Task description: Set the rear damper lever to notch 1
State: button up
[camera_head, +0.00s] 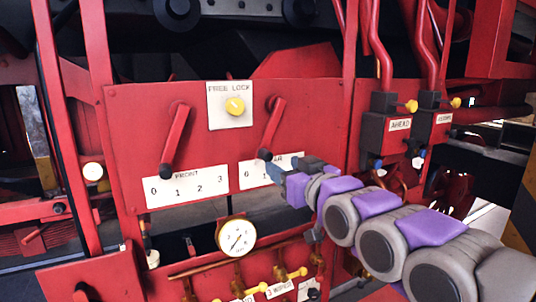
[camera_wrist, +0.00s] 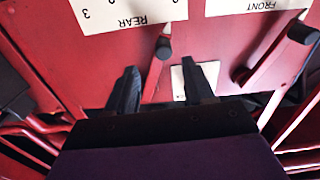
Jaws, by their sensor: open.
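The rear damper lever (camera_head: 273,125) is a red bar with a dark knob on the red panel, right of the FREE/LOCK plate. It slants down-left, its knob above the left part of the rear scale plate (camera_head: 243,178). My gripper (camera_head: 289,168) is open in front of that plate and hides its higher numbers. In the upside-down wrist view, the rear lever (camera_wrist: 155,78) stands between my open fingers (camera_wrist: 160,84), with its knob beyond the tips; contact cannot be told. The rear plate (camera_wrist: 150,10) shows a 3 at left. The exact notch is unclear.
The front lever (camera_head: 175,140) hangs left, above its 0–3 plate (camera_head: 188,186). A yellow knob (camera_head: 235,106) sits on the FREE/LOCK plate (camera_head: 215,121) between the levers. A gauge (camera_head: 236,236) and brass valves lie below. Red pipes (camera_head: 377,50) rise at right.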

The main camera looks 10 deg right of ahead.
aim_at(270, 158)
jog(key=x, duration=0.4)
jog(key=a+x, duration=0.1)
jog(key=x, duration=0.2)
jog(key=shift+w+a+p, duration=0.15)
jog(key=shift+a+p, duration=0.1)
jog(key=shift+p, duration=0.1)
jog(key=shift+d, duration=0.4)
jog(key=shift+w+d+f, duration=0.1)
jog(key=shift+w+d, duration=0.1)
jog(key=shift+w, duration=0.2)
jog(key=shift+c, duration=0.4)
jog(key=shift+s+a, duration=0.15)
jog(key=shift+a, duration=0.1)
jog(key=c, duration=0.4)
grip_shut()
